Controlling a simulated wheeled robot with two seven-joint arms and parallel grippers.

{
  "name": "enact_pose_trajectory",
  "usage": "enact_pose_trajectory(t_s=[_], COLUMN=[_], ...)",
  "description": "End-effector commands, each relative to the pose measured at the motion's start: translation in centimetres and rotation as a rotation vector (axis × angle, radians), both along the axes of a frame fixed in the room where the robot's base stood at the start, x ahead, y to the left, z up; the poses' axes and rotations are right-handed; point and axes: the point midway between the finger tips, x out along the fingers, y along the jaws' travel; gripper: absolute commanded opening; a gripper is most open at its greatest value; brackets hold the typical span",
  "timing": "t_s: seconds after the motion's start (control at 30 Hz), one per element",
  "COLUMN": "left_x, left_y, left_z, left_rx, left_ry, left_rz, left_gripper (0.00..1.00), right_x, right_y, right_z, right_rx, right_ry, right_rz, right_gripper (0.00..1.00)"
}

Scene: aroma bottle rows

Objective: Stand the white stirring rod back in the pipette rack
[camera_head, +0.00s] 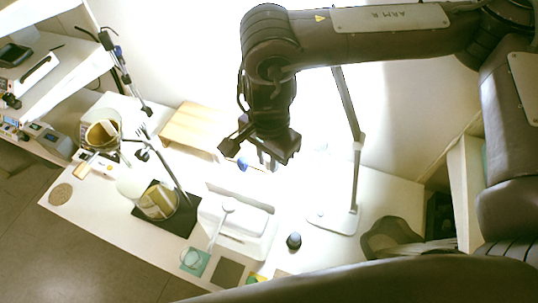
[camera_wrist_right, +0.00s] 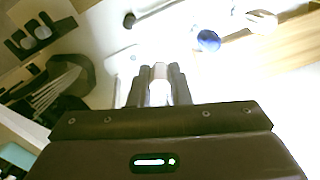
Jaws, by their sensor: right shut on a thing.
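My right gripper (camera_head: 268,160) hangs over the back middle of the white table, pointing down. In the right wrist view its fingers (camera_wrist_right: 158,82) are shut on a slim pale piece, which looks like the white stirring rod (camera_wrist_right: 159,88). Only a short end of the rod shows between the fingers; the rest is hidden, and I cannot tell its tilt. I cannot clearly pick out the pipette rack in either view. A light wooden stand (camera_head: 190,128) is left of the gripper. My left gripper is not in view.
A blue round item (camera_head: 242,163) is close by the gripper; it also shows in the wrist view (camera_wrist_right: 208,40). A white tray (camera_head: 262,243) holds a white ladle-like tool. A dark round knob (camera_head: 293,241) is near the front edge. A lamp base (camera_head: 332,221) stands right.

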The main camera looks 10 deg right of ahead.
Motion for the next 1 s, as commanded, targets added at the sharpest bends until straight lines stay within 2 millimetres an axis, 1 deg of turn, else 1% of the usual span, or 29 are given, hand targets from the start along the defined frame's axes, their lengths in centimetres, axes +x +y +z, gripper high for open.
enact_pose_trajectory(t_s=[0.2, 0.6, 1.0], left_x=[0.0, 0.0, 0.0], left_y=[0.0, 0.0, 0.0], left_z=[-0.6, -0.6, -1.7], left_rx=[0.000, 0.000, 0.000], left_ry=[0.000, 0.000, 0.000], left_rz=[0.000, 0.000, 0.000], left_gripper=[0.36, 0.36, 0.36], right_x=[0.0, 0.0, 0.0], right_y=[0.0, 0.0, 0.0], right_z=[-0.7, -0.8, -1.9], right_rx=[0.000, 0.000, 0.000], right_ry=[0.000, 0.000, 0.000], right_rz=[0.000, 0.000, 0.000], right_gripper=[0.01, 0.01, 0.01])
